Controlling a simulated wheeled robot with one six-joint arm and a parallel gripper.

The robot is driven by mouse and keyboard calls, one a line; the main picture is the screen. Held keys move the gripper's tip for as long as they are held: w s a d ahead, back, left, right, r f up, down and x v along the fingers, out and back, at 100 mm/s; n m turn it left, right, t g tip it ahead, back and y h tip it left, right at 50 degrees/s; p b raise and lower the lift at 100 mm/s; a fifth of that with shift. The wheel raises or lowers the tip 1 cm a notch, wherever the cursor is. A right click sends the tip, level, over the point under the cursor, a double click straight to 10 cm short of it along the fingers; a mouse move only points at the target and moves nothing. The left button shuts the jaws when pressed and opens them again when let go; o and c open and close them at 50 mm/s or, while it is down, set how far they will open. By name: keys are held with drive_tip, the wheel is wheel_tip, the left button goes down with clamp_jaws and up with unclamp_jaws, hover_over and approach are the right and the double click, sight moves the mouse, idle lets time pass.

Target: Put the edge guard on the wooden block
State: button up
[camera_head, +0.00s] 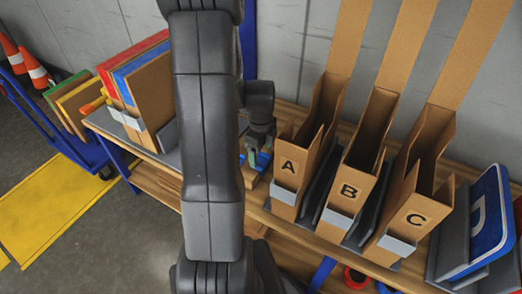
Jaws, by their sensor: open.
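My arm crosses the middle of the view and hides part of the shelf. My gripper (260,145) points down behind it, just left of box A, and is open. Small blue and green parts (255,160) show at its fingertips. I cannot tell whether one of them is the edge guard or whether the fingers touch them. A small wooden block (250,179) sits on the shelf just below, partly hidden by my arm.
Cardboard boxes A (288,166), B (348,192) and C (415,217) stand close on the right, with grey clips at their fronts. A blue sign (488,228) leans farther right. Coloured panels (140,75) stand at left. A blue cart (60,135) is beyond.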

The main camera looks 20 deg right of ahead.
wheel_tip(320, 180, up, 12)
drive_tip(key=p, duration=0.1)
drive_tip(key=shift+r+p, duration=0.2)
drive_tip(key=shift+p, duration=0.15)
drive_tip(key=b, duration=0.3)
hover_over(261, 162)
wheel_tip(261, 162, down, 14)
drive_tip(key=shift+r, duration=0.25)
drive_tip(key=shift+s+r, duration=0.1)
drive_tip(key=shift+r, duration=0.3)
drive_tip(key=shift+f, duration=0.1)
